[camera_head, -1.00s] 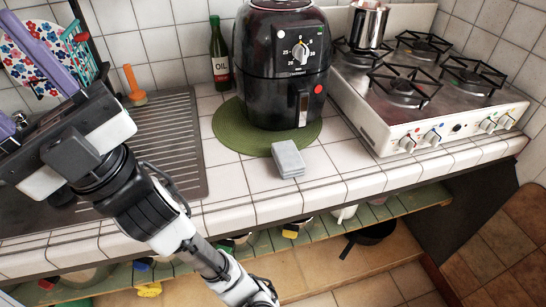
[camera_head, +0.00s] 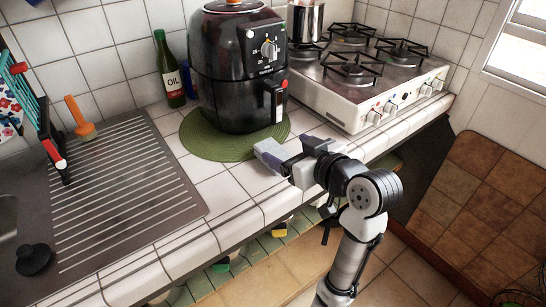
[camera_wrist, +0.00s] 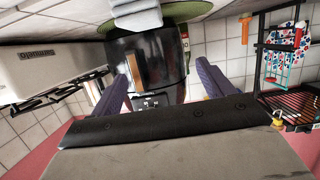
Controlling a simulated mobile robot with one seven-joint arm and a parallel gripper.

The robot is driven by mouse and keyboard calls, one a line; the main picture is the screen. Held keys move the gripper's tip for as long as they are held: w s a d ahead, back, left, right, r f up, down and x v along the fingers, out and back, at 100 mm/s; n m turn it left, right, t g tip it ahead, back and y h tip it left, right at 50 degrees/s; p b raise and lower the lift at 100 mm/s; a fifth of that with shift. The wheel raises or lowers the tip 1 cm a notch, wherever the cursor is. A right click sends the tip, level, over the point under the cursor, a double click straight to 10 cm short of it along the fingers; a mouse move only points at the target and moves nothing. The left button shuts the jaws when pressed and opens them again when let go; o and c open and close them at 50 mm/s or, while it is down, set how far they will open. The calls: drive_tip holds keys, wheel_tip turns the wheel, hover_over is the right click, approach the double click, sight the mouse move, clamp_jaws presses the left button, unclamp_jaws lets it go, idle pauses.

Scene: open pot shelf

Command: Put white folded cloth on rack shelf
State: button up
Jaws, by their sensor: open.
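The white folded cloth (camera_head: 268,151) is a small, pale grey-white layered block on the tiled counter, by the front edge of the green mat. It also shows at the top of the wrist view (camera_wrist: 138,14). My gripper (camera_head: 287,161) is close to the cloth on its right, partly overlapping it in the head view. In the wrist view its two purple fingers (camera_wrist: 161,80) are spread apart with nothing between them, and the cloth lies outside them. The slatted green shelf (camera_head: 262,243) under the counter is seen only in part.
A black air fryer (camera_head: 235,75) stands on the round green mat (camera_head: 205,145) just behind the cloth. An oil bottle (camera_head: 170,75) is beside it. A gas stove (camera_head: 352,100) is at the back right. A ribbed drainboard (camera_head: 120,190) fills the left counter.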

sight(277, 154)
drive_tip(key=s+d+f+g, duration=0.1)
drive_tip(key=s+d+f, duration=0.1)
drive_tip(key=d+f, duration=0.1)
drive_tip(key=shift+h, duration=0.3)
drive_tip(key=p+x, duration=0.1)
drive_tip(key=x, duration=0.6)
drive_tip(key=shift+w+a+f, duration=0.1)
drive_tip(key=shift+w+f, duration=0.05)
drive_tip(key=shift+w, duration=0.1)
drive_tip(key=p+x, duration=0.1)
drive_tip(key=x, duration=0.3)
drive_tip(key=shift+p, duration=0.4)
drive_tip(key=shift+w+a+f, duration=0.2)
drive_tip(key=shift+w+a, duration=0.15)
drive_tip(key=shift+w, duration=0.2)
drive_tip(key=c, duration=1.1)
drive_tip(key=shift+r, duration=0.1)
wheel_tip(277, 154, up, 20)
drive_tip(key=shift+f+b, duration=0.1)
drive_tip(key=shift+b, duration=0.55)
